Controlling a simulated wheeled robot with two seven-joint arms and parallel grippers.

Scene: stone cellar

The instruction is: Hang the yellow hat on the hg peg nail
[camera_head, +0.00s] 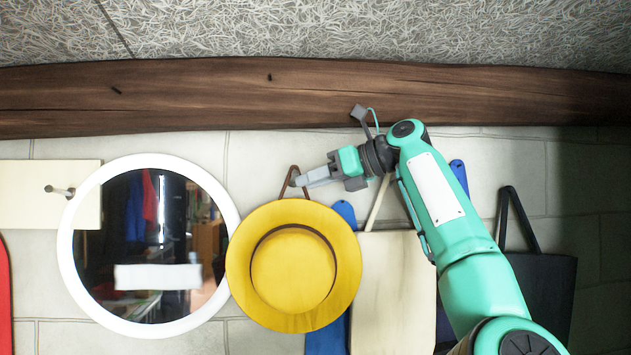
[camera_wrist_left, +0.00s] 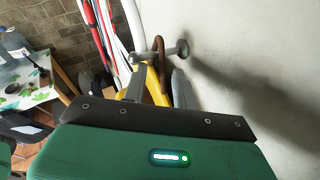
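The yellow hat (camera_head: 292,270) hangs flat against the wall, crown facing out. Its brown strap loop (camera_head: 283,184) rises above the brim. In the left wrist view the strap (camera_wrist_left: 159,72) passes over a grey peg nail (camera_wrist_left: 150,57) that sticks out of the wall, and part of the yellow hat (camera_wrist_left: 153,87) shows below. My left gripper (camera_head: 303,180) is just right of the loop, level with the peg. In the left wrist view its grey fingers (camera_wrist_left: 157,92) appear apart, with strap and hat seen between them. My right gripper is not in view.
A round white-framed mirror (camera_head: 72,255) is left of the hat. A blue item (camera_head: 345,213), a cream bag (camera_head: 385,285) and a dark bag (camera_head: 545,290) hang to the right. Another peg (camera_head: 60,190) is on a cream board at the left. A wooden beam (camera_head: 200,95) runs above.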

